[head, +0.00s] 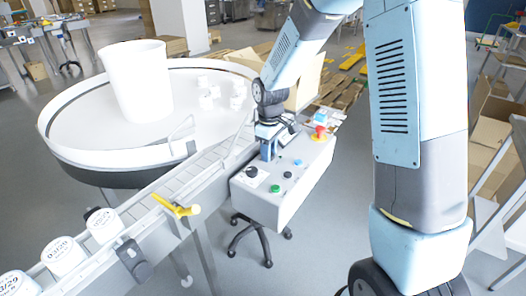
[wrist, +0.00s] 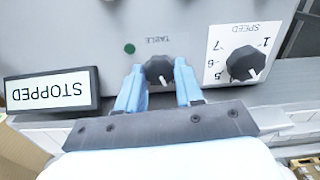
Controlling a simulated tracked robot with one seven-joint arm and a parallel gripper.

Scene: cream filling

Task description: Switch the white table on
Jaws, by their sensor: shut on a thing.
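The white table (head: 215,90) is a large round turntable at the left of the head view. Beside it stands the grey control box (head: 285,205), with buttons and knobs on top. In the wrist view, which shows the labels upside down, a dark knob (wrist: 159,68) marked TABLE sits between my blue fingers. My gripper (wrist: 159,82) is shut on this knob. In the head view my gripper (head: 268,150) reaches down to the box top; the knob is hidden there. A sign (wrist: 52,91) reads STOPPED. A green dot (wrist: 129,48) is near the knob.
A SPEED knob (wrist: 243,64) is close to my right finger in the wrist view. A green button (head: 275,189) and a red button (head: 320,129) are on the box. A white bucket (head: 136,82) and small white pots stand on the table. A conveyor (head: 160,205) carries lidded tubs.

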